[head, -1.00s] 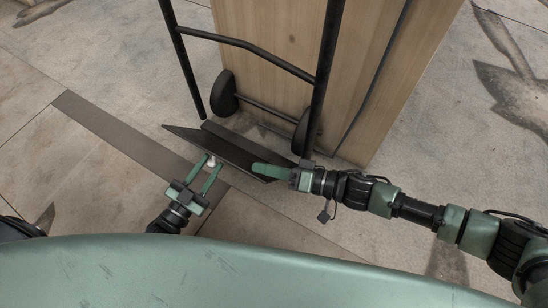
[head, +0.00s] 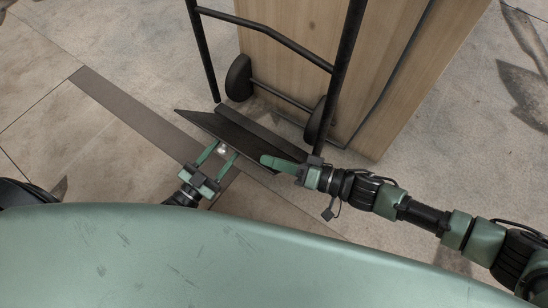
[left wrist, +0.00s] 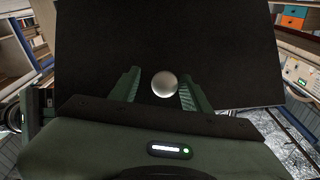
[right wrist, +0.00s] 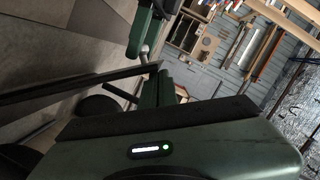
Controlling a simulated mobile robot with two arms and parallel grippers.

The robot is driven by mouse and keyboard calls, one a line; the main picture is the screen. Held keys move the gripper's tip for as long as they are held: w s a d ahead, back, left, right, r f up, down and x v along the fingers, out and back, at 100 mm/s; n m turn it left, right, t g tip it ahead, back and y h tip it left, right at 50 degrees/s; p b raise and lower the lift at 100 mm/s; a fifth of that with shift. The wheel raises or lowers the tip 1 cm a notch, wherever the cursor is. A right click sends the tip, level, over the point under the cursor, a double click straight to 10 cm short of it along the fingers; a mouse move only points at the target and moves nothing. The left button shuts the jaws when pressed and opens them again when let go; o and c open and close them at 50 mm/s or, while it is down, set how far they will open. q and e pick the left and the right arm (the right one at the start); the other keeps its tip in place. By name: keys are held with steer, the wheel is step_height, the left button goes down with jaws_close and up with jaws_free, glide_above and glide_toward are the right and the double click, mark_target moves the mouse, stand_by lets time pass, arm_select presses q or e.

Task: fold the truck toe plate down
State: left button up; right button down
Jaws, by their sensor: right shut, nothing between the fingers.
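The hand truck (head: 292,43) stands upright against a tall wooden crate. Its dark toe plate (head: 215,124) slants up from the truck's base towards me. It fills the left wrist view as a black panel (left wrist: 225,45) and shows edge-on in the right wrist view (right wrist: 80,82). My left gripper (head: 222,152) is open at the plate's near face, its fingers on either side of a small silver ball (left wrist: 165,84). Whether they touch the ball or plate is unclear. My right gripper (head: 264,160) is shut and empty beside the plate's right end; contact cannot be told.
The wooden crate (head: 420,60) stands right behind the truck. Black wheels (head: 239,78) sit on the floor at its base. A brown strip (head: 130,112) crosses the floor at the left. The floor to the left is clear.

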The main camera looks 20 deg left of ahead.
arm_select(q)
steer(key=shift+w+a+r, duration=0.2)
steer(key=shift+w+r, duration=0.1)
steer(key=shift+r, duration=0.05)
arm_select(e)
steer(key=shift+s+f, duration=0.2)
